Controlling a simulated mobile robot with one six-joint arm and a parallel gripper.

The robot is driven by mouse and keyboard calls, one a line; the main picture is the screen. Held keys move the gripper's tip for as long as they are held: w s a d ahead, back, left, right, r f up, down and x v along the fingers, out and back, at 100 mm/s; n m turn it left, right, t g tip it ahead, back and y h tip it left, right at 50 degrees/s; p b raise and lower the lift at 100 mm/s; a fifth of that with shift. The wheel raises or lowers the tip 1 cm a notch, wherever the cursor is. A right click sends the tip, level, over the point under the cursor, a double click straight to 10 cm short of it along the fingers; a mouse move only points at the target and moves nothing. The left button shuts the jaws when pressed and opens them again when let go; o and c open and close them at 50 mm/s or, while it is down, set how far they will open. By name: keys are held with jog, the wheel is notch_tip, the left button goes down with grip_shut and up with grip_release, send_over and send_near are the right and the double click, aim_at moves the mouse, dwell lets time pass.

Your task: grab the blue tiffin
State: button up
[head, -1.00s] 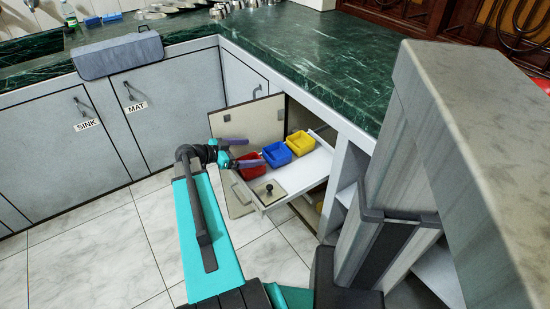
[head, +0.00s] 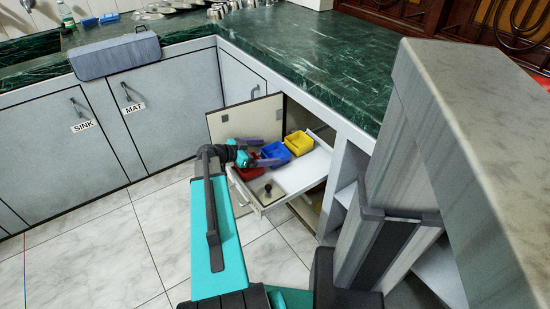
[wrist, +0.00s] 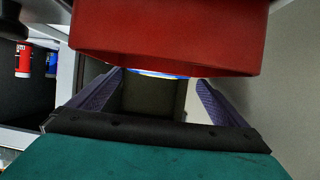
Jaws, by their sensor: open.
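The blue tiffin (head: 276,152) is an open-topped box on the white pull-out tray (head: 302,172), between the red tiffin (head: 252,174) and the yellow tiffin (head: 299,143). My gripper (head: 265,151) is open, with its purple fingers pointing at the blue tiffin's left side; I cannot tell whether they touch it. The gripper partly hides the red tiffin. In the wrist view, the red tiffin (wrist: 165,40) fills the top, very close to the camera. A thin blue strip shows below it, between the open fingers (wrist: 158,82).
A lid with a dark knob (head: 268,190) lies on the tray's front part. The open cabinet door (head: 240,118) stands behind and left of my gripper. The tiled floor in front is clear.

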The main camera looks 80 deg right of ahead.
aim_at(285, 151)
jog(key=shift+s, duration=0.1)
jog(key=shift+b+x, duration=0.3)
jog(key=shift+x, duration=2.25)
jog(key=shift+a+f, duration=0.15)
jog(key=c, duration=1.2)
jog(key=shift+r+p, duration=0.7)
jog(key=shift+r, duration=4.35)
